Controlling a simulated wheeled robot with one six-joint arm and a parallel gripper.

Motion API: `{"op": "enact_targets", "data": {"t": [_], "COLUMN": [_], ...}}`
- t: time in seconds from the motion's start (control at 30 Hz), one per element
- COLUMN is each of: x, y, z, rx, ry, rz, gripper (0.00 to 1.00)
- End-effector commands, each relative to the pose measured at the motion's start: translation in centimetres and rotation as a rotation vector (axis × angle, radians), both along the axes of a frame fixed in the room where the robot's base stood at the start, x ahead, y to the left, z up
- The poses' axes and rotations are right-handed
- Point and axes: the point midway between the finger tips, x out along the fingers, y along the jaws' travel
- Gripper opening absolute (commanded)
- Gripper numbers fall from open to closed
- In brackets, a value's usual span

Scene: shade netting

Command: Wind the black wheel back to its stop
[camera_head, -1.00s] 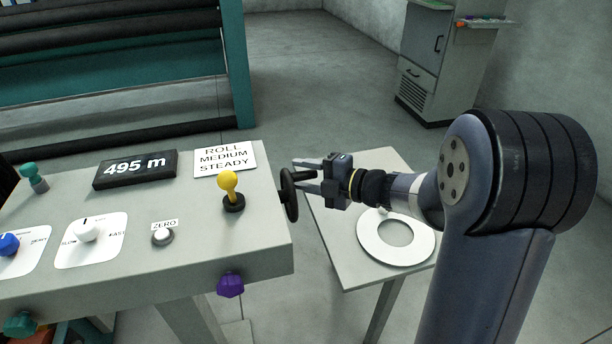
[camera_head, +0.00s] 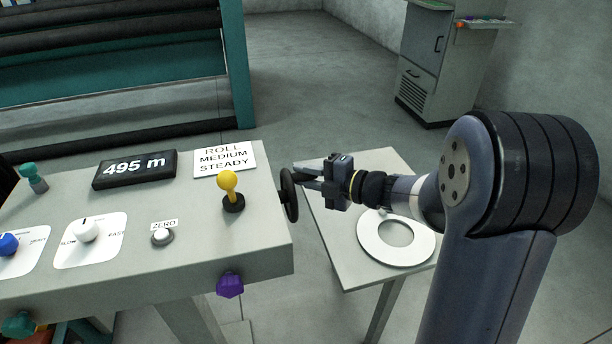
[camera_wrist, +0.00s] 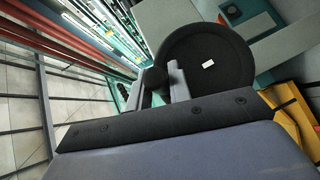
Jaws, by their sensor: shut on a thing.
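The black wheel (camera_head: 290,196) stands upright on the right side wall of the grey console. In the head view I see it nearly edge-on. The wrist view shows its round face (camera_wrist: 205,75) with a small white mark on it. My gripper (camera_head: 308,178) reaches in from the right, its fingers at the wheel's upper edge. In the wrist view my gripper (camera_wrist: 156,85) is shut on the wheel's dark crank handle (camera_wrist: 155,82), which sits between the two fingers. The fingers partly hide the handle in the head view.
The console top holds a yellow-knobbed lever (camera_head: 229,187), a display reading 495 m (camera_head: 134,169), and a white ZERO button (camera_head: 162,237). A purple knob (camera_head: 230,284) sticks out of its front. A small side table (camera_head: 350,270) with a white ring (camera_head: 372,248) lies below my arm.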

Motion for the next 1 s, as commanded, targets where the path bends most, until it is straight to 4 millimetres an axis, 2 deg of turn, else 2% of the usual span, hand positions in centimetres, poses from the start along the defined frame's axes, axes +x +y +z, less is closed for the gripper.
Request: {"op": "enact_targets", "data": {"t": [0.37, 1.0], "x": [-1.2, -3.6], "y": [-0.4, -1.0], "z": [-0.9, -2.7], "rx": [0.065, 0.232], "ry": [-0.217, -0.799], "rz": [-0.002, 0.0], "gripper": [0.0, 0.0]}}
